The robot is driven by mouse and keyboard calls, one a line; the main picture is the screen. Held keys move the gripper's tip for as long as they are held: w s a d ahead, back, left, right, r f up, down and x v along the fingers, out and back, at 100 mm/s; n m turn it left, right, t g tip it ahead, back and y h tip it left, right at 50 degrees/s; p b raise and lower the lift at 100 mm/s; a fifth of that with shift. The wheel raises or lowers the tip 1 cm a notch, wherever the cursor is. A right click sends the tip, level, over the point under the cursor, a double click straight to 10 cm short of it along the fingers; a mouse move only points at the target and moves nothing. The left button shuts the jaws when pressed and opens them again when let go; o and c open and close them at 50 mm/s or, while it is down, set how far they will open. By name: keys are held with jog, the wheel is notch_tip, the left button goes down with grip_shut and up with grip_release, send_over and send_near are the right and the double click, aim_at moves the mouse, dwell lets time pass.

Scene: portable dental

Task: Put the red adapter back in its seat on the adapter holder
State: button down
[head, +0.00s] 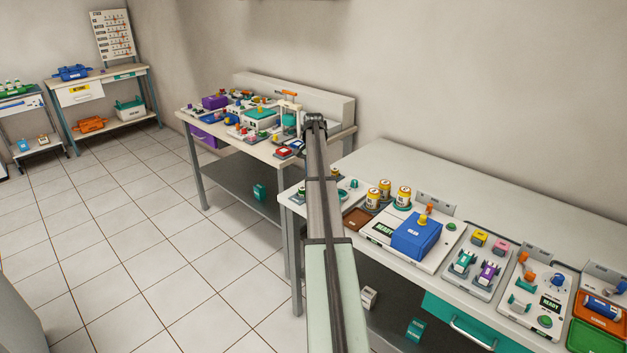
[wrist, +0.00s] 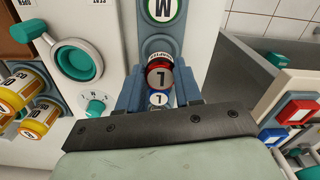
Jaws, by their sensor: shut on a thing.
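The red adapter (wrist: 160,74), with a grey end marked L, is between the two fingers of my gripper (wrist: 158,88) in the wrist view. The fingers are shut on it. The adapter holder (wrist: 178,43) is a blue-grey strip on a white panel, with a green-ringed round place marked M. I cannot tell whether the adapter touches the holder. In the head view my gripper (head: 314,120) is at the right end of the far table, and the adapter is hidden.
In the wrist view, a teal ring lever (wrist: 76,58) and a teal knob (wrist: 95,107) are left of the gripper. Yellow cans (wrist: 38,118) stand at far left. A red frame (wrist: 294,111) is at right. The near table (head: 390,165) has a bare back strip.

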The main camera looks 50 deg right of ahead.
jog(key=shift+f, duration=1.65)
jog(key=shift+f, duration=0.15)
jog(key=c, duration=0.8)
grip_release()
jog(key=shift+o, duration=0.2)
notch_tip(320, 180, up, 12)
jog(key=shift+r, duration=0.15)
